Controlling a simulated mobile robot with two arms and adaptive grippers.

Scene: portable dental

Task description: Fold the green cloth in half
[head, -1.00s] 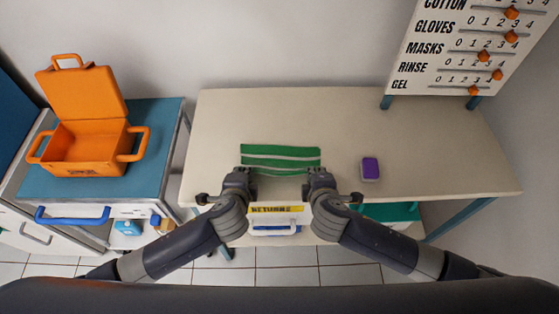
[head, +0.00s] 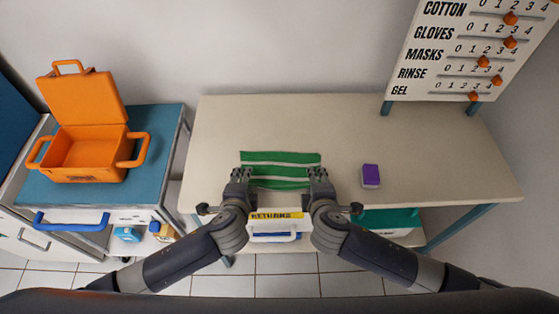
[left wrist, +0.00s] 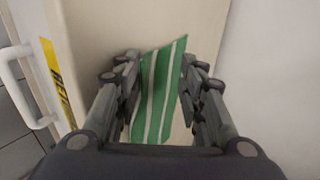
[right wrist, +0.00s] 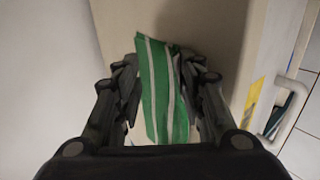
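The green cloth (head: 280,165) with white stripes lies flat on the beige table, near its front edge. My left gripper (head: 240,174) is at the cloth's left end, near the front corner. My right gripper (head: 318,174) is at its right end, near the front corner. In the left wrist view the cloth (left wrist: 158,95) shows between the spread fingers of my left gripper (left wrist: 160,80). In the right wrist view the cloth (right wrist: 160,95) likewise shows between the spread fingers of my right gripper (right wrist: 166,85). Whether the fingertips touch the cloth is unclear.
A purple and white block (head: 370,176) lies right of the cloth on the table (head: 430,140). A bin labelled RETURNS (head: 276,215) is at the table's front, between my arms. An open orange case (head: 85,150) stands on the left cart. The table behind the cloth is clear.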

